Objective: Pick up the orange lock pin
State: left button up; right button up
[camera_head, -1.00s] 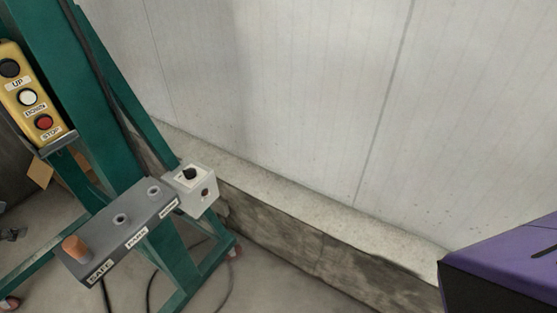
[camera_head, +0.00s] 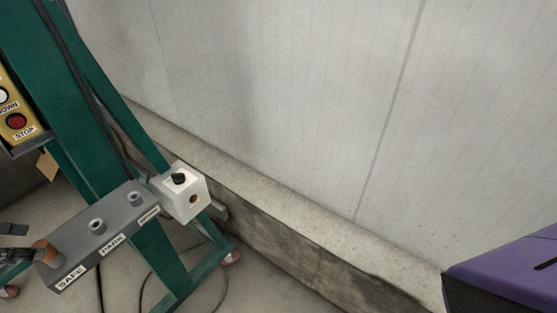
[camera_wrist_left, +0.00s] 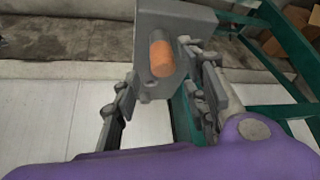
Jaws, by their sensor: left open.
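The orange lock pin (camera_head: 47,250) stands in the hole by the SAFE label, at the left end of a grey block (camera_head: 122,222). My left gripper (camera_head: 26,242) comes in from the left edge of the head view, with its dark fingers open at the pin. In the left wrist view the orange pin (camera_wrist_left: 161,56) shows against the grey block (camera_wrist_left: 178,17), in the space between the two open fingers (camera_wrist_left: 170,78). I cannot tell whether a finger touches it. My right gripper is not in view.
The block has an empty hole at PARK (camera_head: 97,226) and another beyond it. A white box with a black knob (camera_head: 182,193) sits at its right end. Green frame legs (camera_head: 88,130) and a yellow button panel (camera_head: 14,115) stand behind. A pale wall (camera_head: 290,90) closes the back.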

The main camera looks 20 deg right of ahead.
aim_at(48, 254)
pick_arm(q)
jog(key=b+x, duration=0.1)
jog(key=x, duration=0.3)
jog(key=shift+s+f, duration=0.1)
jog(key=shift+f, duration=0.05)
grip_shut()
